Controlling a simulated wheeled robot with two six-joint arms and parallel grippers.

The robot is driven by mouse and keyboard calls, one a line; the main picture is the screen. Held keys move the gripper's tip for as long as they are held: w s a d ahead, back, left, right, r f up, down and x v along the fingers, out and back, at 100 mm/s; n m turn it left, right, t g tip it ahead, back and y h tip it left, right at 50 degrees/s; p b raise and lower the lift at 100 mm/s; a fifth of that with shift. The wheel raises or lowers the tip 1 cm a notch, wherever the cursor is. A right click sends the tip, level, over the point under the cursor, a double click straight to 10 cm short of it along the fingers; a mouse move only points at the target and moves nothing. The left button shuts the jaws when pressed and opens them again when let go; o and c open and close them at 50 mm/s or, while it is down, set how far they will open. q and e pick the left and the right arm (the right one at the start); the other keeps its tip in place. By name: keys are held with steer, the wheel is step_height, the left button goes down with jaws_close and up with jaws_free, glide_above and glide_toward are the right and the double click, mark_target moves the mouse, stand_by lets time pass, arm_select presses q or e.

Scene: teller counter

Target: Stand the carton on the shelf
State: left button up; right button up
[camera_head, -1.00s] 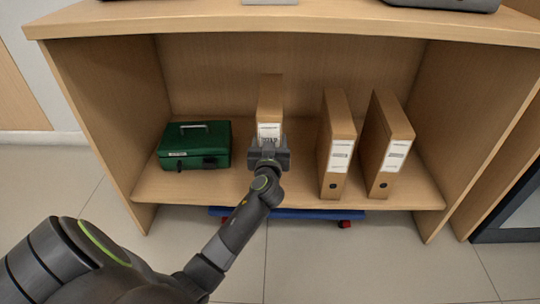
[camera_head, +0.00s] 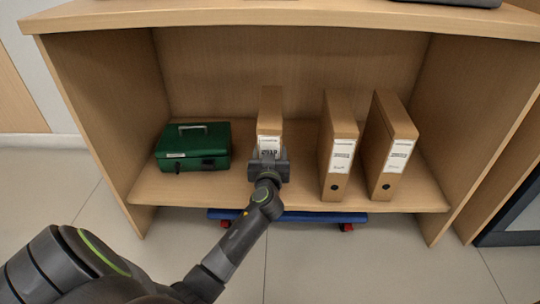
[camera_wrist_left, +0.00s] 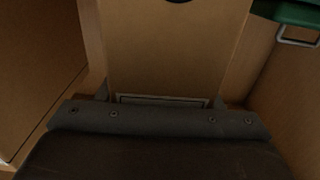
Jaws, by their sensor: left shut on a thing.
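The carton (camera_head: 269,108) is a narrow brown box file with a white label, upright over the lower shelf board (camera_head: 300,191) between a green cash box and two similar files. My left gripper (camera_head: 268,158) is shut on its front from the near side. In the left wrist view the carton (camera_wrist_left: 170,50) fills the middle, with a dark round hole at the top edge and the gripper across its face. The gripper hides the carton's lower front in the head view, so I cannot tell whether its base touches the board. My right gripper is not in view.
The green cash box (camera_head: 193,147) stands left of the carton. Two brown files, one nearer (camera_head: 341,125) and one further right (camera_head: 391,125), stand to its right. The counter top (camera_head: 300,15) overhangs the shelf. A blue wheeled base (camera_head: 310,216) shows below.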

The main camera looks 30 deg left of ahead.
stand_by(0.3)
arm_select(q)
steer(key=o, duration=1.6)
steer(key=shift+f, duration=0.1)
steer(key=shift+o, duration=0.2)
